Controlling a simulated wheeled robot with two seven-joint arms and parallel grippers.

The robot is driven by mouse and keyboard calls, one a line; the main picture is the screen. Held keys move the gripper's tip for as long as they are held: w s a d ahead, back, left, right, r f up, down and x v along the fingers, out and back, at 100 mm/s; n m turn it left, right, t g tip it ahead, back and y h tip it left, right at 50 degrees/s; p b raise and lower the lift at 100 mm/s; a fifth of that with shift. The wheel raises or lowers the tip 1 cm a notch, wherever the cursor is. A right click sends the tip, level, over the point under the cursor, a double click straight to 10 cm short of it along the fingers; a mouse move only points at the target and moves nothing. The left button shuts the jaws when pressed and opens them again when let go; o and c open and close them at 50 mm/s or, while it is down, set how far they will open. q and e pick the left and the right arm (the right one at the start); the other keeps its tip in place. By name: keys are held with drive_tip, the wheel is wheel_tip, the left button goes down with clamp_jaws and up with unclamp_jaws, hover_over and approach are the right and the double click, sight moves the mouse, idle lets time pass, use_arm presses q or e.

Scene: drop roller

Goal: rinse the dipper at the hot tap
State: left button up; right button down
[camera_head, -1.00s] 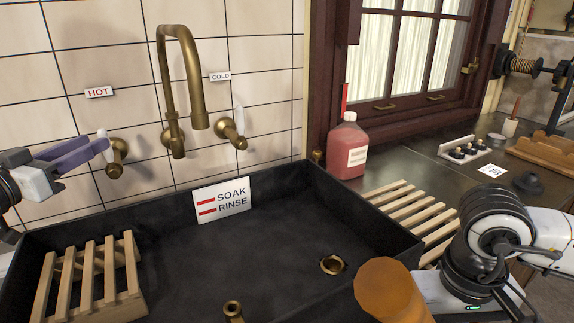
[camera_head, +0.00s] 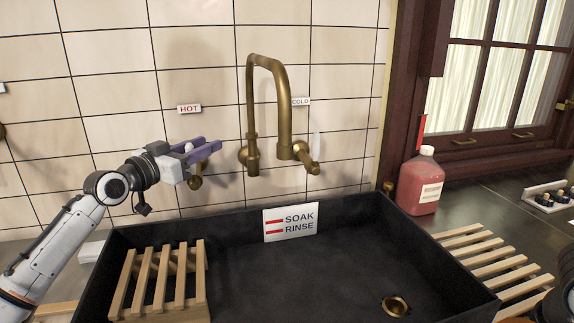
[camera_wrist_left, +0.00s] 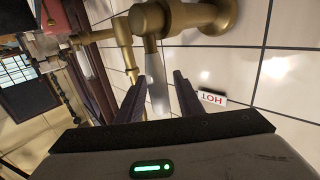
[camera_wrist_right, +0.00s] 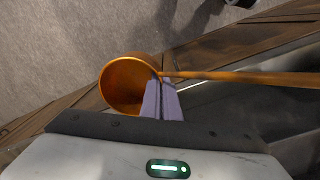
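The brass hot tap (camera_head: 196,181) sits on the tiled wall under the HOT label, partly hidden by my left gripper (camera_head: 213,148). In the left wrist view, its pale lever handle (camera_wrist_left: 157,85) stands between the two open fingers of my left gripper (camera_wrist_left: 158,92), with gaps visible beside it. The brass spout (camera_head: 283,95) arches above the sink. In the right wrist view, my right gripper (camera_wrist_right: 161,82) is shut on the orange-copper dipper (camera_wrist_right: 118,90) where cup and handle meet. The cup's inside looks empty. The right gripper is out of the head view.
The black sink (camera_head: 330,262) has a SOAK/RINSE sign (camera_head: 290,221) at its back and a brass drain (camera_head: 395,305). A wooden rack (camera_head: 128,283) is at its left and wooden slats (camera_head: 490,256) at its right. A pink bottle (camera_head: 419,187) stands on the counter. The cold tap (camera_head: 306,157) is beside the spout.

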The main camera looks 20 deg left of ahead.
use_arm(q)
clamp_jaws()
